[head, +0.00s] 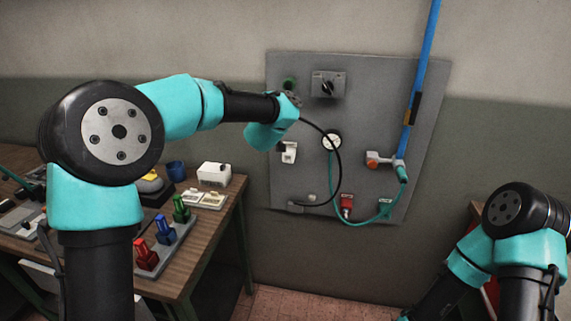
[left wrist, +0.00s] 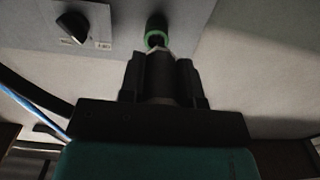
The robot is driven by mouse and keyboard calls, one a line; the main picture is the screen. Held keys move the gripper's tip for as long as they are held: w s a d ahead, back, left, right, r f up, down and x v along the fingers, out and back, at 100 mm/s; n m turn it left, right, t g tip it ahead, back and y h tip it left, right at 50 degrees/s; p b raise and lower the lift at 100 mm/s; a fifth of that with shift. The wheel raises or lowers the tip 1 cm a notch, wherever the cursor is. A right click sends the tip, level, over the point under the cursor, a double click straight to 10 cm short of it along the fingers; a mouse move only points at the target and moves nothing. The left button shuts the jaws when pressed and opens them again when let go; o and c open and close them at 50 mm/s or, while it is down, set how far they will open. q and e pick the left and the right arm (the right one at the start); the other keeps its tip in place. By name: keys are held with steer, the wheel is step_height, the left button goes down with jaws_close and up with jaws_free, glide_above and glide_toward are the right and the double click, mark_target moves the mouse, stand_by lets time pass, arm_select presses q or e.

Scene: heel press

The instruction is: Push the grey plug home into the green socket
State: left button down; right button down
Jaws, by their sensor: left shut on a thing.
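The green socket (head: 289,83) is at the upper left of the grey wall panel. It also shows as a green ring at the top of the left wrist view (left wrist: 156,24). My left gripper (head: 292,99) is just below the socket in the head view and is shut on the grey plug (left wrist: 158,72). In the left wrist view the plug points at the socket, its narrow tip at the ring's mouth. I cannot tell how deep the tip is. The fingers hide the plug's sides. My right arm is at the lower right; its gripper is out of view.
A black cable (head: 339,165) loops from my left gripper to the panel's lower edge. A rotary switch (head: 328,85) sits right of the socket.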

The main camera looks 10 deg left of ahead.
arm_select(q)
steer(key=shift+r, duration=1.65)
steer(key=shift+w, duration=0.3)
steer(key=shift+w, duration=2.05)
steer(key=shift+w+d, duration=0.1)
steer(key=shift+w, duration=1.4)
stand_by(0.3)
steer(key=c, duration=0.7)
jaws_free()
steer(key=shift+c, duration=0.2)
steer(key=s, duration=1.7)
steer(key=shift+s+a, duration=0.15)
steer(key=shift+a, duration=0.15)
